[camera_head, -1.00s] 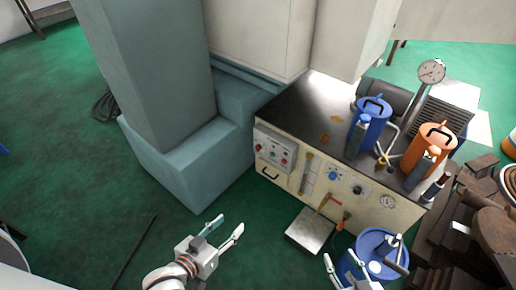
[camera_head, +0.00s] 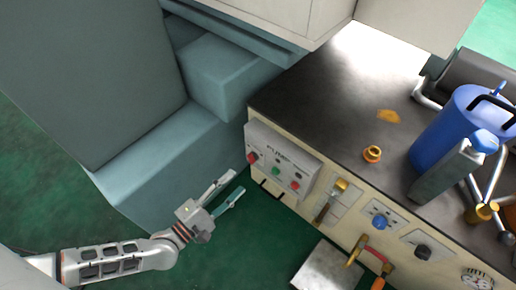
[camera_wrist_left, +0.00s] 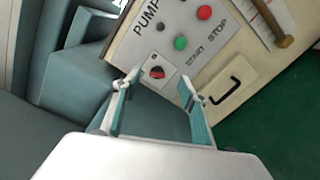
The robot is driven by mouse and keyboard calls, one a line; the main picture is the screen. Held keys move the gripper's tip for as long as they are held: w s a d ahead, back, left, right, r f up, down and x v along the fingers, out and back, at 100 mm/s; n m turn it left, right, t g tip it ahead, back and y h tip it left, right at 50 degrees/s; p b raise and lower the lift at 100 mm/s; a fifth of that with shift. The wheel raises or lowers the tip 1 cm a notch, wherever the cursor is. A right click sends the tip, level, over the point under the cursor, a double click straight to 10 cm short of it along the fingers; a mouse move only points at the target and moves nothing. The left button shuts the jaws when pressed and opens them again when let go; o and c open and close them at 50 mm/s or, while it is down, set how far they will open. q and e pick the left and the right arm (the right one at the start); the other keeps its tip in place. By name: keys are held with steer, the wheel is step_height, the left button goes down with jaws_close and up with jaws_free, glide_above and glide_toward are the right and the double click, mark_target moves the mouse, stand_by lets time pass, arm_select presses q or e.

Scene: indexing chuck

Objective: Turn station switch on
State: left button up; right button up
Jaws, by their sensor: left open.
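The pump control panel (camera_head: 283,160) is a pale box on the front left of the cream cabinet. A red rotary switch (camera_head: 252,157) sits at its left end. In the left wrist view the switch (camera_wrist_left: 157,72) shows as a red knob with a dark part on a small white plate. My left gripper (camera_head: 239,181) is open and empty, its fingers pointing towards the panel from the lower left. In the left wrist view the switch appears between the fingertips (camera_wrist_left: 160,79), and the gripper looks apart from it. My right gripper is out of view.
The panel also has a green button (camera_head: 276,170) and a red button (camera_head: 295,185). A dark handle (camera_wrist_left: 227,91) is below them. A teal machine base (camera_head: 165,150) stands left of the cabinet. A blue canister (camera_head: 445,135) stands on the cabinet top.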

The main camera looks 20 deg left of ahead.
mark_target(252, 158)
arm_select(q)
steer(key=w+f+n+b, duration=0.1)
steer(key=w+b, duration=0.1)
steer(key=w, duration=0.7)
steer(key=shift+w+d+f+y, duration=0.25)
steer(key=shift+d+y, duration=0.05)
steer(key=shift+d, duration=0.1)
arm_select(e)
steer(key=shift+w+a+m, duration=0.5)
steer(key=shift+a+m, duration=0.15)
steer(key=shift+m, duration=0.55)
arm_select(q)
steer(key=c, duration=1.1)
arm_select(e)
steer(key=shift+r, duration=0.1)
